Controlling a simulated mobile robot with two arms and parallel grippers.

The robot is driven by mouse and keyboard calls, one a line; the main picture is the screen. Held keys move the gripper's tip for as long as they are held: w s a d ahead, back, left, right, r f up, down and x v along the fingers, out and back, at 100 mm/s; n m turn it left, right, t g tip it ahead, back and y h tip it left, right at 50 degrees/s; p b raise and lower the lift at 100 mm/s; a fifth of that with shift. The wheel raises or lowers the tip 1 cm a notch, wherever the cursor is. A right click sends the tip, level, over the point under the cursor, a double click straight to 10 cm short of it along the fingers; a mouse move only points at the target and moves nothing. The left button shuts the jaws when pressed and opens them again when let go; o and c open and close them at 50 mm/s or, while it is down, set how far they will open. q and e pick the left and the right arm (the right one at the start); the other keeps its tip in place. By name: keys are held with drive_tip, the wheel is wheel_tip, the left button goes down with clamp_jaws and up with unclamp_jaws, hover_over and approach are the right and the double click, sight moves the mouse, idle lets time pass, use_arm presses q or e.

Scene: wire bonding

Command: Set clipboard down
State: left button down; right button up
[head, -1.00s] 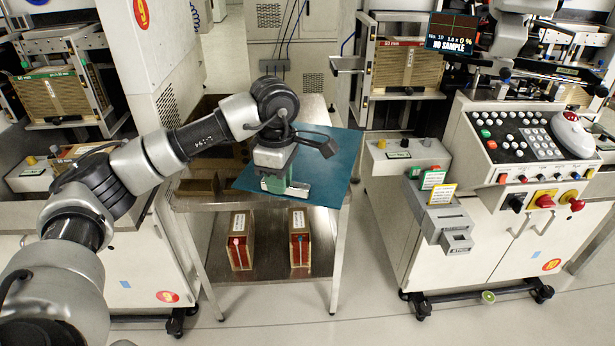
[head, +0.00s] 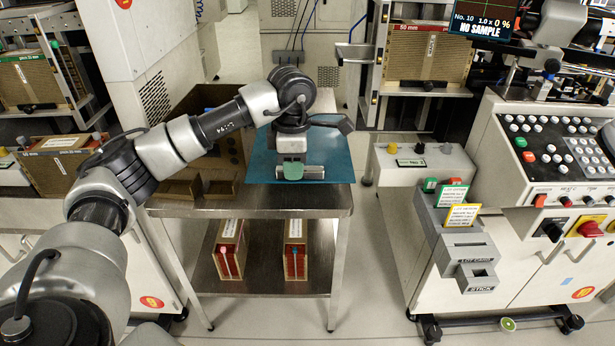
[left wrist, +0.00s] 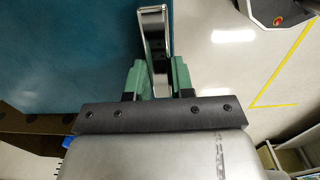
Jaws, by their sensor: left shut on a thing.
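The clipboard is a flat teal board (head: 335,162) with a metal clip (head: 318,172) along its near edge. It lies roughly level over the top of the steel cart (head: 250,203), its right side near the cart's right edge. I cannot tell whether it touches the cart top. My left gripper (head: 292,171), with green fingers, is shut on the clip from above. In the left wrist view the clip (left wrist: 154,30) sits between the fingers (left wrist: 159,78), and the board (left wrist: 70,50) fills the upper left. My right gripper is out of view.
Brown open boxes (head: 207,187) stand on the cart's left and back. Two red-and-tan magazines (head: 230,249) (head: 295,250) stand on the lower shelf. A machine with a control panel (head: 555,145) stands to the right, across a floor gap.

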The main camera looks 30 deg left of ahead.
use_arm(q)
drive_tip(key=shift+w+f+b, duration=0.2)
drive_tip(key=shift+f+b, duration=0.65)
drive_tip(key=shift+f, duration=4.45)
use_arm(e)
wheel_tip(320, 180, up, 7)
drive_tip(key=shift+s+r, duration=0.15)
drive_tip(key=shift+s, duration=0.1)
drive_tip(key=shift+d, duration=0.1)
use_arm(q)
drive_tip(key=c, duration=1)
unclamp_jaws()
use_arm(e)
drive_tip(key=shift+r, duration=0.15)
